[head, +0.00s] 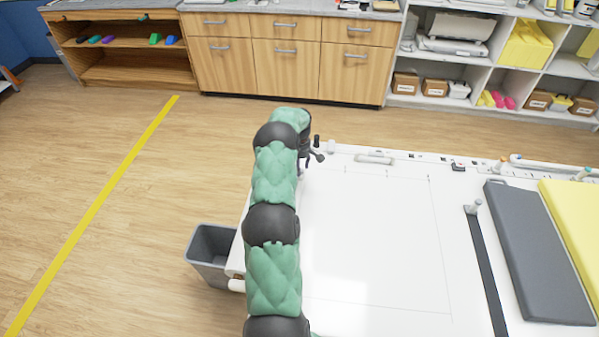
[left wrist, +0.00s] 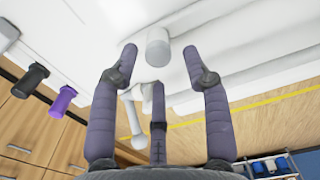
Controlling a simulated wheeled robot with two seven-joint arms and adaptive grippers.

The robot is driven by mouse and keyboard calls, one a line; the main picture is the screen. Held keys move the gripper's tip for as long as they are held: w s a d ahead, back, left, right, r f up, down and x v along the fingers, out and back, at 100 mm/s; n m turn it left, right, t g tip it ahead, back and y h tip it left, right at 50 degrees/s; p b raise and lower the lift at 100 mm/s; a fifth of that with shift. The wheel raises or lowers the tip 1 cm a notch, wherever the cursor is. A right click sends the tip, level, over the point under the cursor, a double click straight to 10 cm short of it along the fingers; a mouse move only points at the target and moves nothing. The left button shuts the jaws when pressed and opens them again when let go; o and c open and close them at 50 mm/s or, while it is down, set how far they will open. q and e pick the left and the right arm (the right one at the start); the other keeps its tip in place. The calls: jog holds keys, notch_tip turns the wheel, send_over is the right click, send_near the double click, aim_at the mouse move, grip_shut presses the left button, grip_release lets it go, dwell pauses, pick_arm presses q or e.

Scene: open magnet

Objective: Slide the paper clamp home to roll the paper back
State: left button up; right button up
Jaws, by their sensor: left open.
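My left gripper (head: 312,155) is at the far left corner of the white table, mostly hidden behind my green and black arm. In the left wrist view its dark fingers (left wrist: 160,62) are spread open with nothing held. A pale cylindrical knob (left wrist: 157,47) stands between the fingertips, with a gap on each side. It appears to be the paper clamp's handle, though I cannot tell for sure. A small grey knob (head: 331,147) shows beside the gripper in the head view. A large sheet of white paper (head: 375,235) lies flat on the table. My right gripper is not in view.
A dark strip with a pale post (head: 473,208), a grey board (head: 535,255) and a yellow board (head: 578,220) lie at the right. A grey bin (head: 208,262) stands left of the table. Black (left wrist: 32,80) and purple (left wrist: 63,100) pegs are left of the fingers.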

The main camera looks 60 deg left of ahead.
pick_arm(q)
notch_tip(320, 180, up, 8)
jog(key=shift+f, duration=0.1)
dwell(0.7)
